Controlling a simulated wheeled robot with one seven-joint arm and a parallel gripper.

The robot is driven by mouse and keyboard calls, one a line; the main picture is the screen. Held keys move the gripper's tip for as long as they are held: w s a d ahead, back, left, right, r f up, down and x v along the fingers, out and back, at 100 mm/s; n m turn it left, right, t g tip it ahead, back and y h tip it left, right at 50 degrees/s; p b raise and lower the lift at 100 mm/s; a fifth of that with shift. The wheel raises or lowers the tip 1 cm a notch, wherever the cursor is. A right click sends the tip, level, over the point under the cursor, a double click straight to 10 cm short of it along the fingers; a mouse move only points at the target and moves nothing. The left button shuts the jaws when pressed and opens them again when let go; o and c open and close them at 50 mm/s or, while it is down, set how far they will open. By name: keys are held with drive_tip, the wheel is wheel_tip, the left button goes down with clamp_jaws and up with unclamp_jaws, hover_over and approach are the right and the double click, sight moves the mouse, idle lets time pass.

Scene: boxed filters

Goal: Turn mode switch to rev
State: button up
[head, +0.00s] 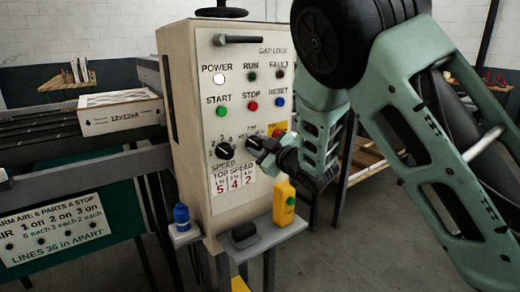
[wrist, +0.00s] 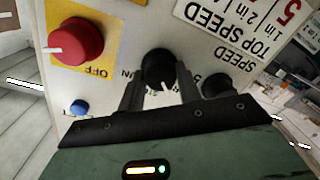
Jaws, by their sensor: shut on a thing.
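The control panel (head: 235,110) is a cream box with lights, buttons and dials. The mode switch (wrist: 158,68) is a black round knob between the red OFF button and the speed dial. My gripper (head: 260,146) is at the panel front, with its two fingers on either side of this knob; the wrist view shows the fingers (wrist: 160,92) closed on it. A white pointer mark shows on the knob's lower edge in the wrist view. The lettering around it is mostly hidden by the fingers, so its setting cannot be read. The panel appears upside down in the wrist view.
The black speed dial (head: 225,151) sits close left of my gripper. The red OFF button (wrist: 76,40) on its yellow plate is close on the other side. A yellow handheld device (head: 284,203) and blue bottle (head: 181,216) stand on ledges below. A filter box (head: 120,110) lies on the conveyor.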

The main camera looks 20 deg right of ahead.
drive_tip(key=shift+r, duration=0.1)
idle(0.4)
drive_tip(key=o, duration=1)
drive_tip(key=shift+w, duration=0.1)
drive_tip(key=b+v, duration=1.3)
drive_tip(key=v, duration=0.4)
drive_tip(key=shift+s+d, duration=0.1)
drive_tip(key=shift+s, duration=0.1)
